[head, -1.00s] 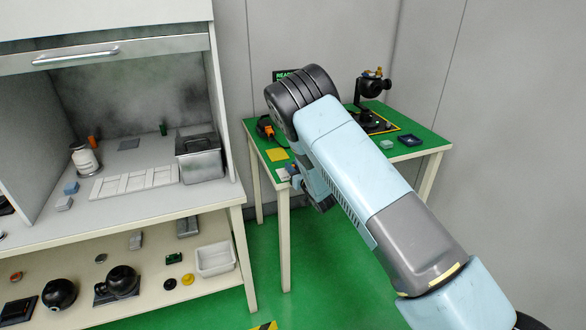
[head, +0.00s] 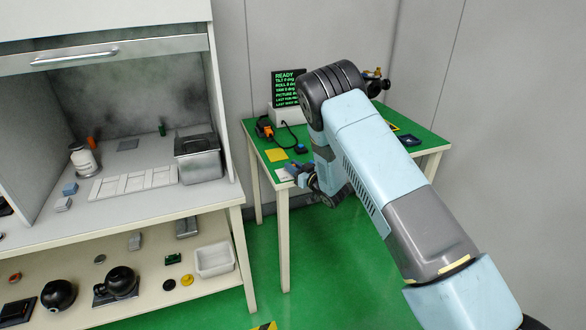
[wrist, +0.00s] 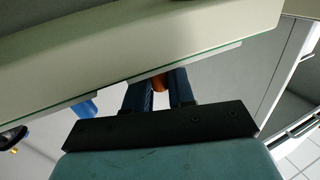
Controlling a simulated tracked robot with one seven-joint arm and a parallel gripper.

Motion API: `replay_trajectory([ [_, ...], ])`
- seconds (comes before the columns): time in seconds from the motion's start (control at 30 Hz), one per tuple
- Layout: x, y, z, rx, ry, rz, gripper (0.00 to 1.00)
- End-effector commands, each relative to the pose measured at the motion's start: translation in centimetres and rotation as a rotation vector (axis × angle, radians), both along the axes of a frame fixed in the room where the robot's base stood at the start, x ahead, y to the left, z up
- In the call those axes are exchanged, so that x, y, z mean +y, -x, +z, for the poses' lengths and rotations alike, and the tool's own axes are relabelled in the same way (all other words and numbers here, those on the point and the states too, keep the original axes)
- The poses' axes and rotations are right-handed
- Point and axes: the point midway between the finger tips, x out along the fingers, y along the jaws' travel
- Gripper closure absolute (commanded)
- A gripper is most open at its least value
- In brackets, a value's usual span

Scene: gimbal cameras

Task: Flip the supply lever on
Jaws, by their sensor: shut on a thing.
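My gripper (wrist: 160,92) is shut on a small orange piece (wrist: 159,81), which shows between its two dark fingers in the wrist view. This piece looks like a knob or handle. Whether it belongs to the supply lever I cannot tell, since the fingers hide most of it. In the head view my gripper (head: 301,174) is at the front left edge of the green-topped table (head: 420,152), low beside its edge. No lever shows clearly in the head view. A blue rounded piece (wrist: 85,108) sticks out left of the fingers in the wrist view.
A pale panel edge (wrist: 130,45) runs close above the fingers in the wrist view. A white cabinet (head: 225,110) stands to the left.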

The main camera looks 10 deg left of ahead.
Motion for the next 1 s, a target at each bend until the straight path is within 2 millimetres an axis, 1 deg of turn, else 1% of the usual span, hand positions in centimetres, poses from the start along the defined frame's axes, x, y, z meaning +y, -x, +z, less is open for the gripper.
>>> replay_trajectory([
  [0.13, 0.0, 0.0, 0.0, 0.001, 0.001, -0.001, 1.0],
  [0.17, 0.0, 0.0, 0.0, 0.001, 0.001, -0.001, 0.76],
  [0.33, 0.0, 0.0, 0.0, 0.001, 0.001, -0.001, 0.59],
  [0.67, -0.3, 0.2, 0.0, 0.001, 0.001, -0.002, 0.58],
  [0.83, -1.8, 1.4, 0.0, 0.002, -0.001, -0.003, 0.58],
  [1.0, -4.2, 3.6, -0.1, 0.003, 0.0, -0.004, 0.58],
])
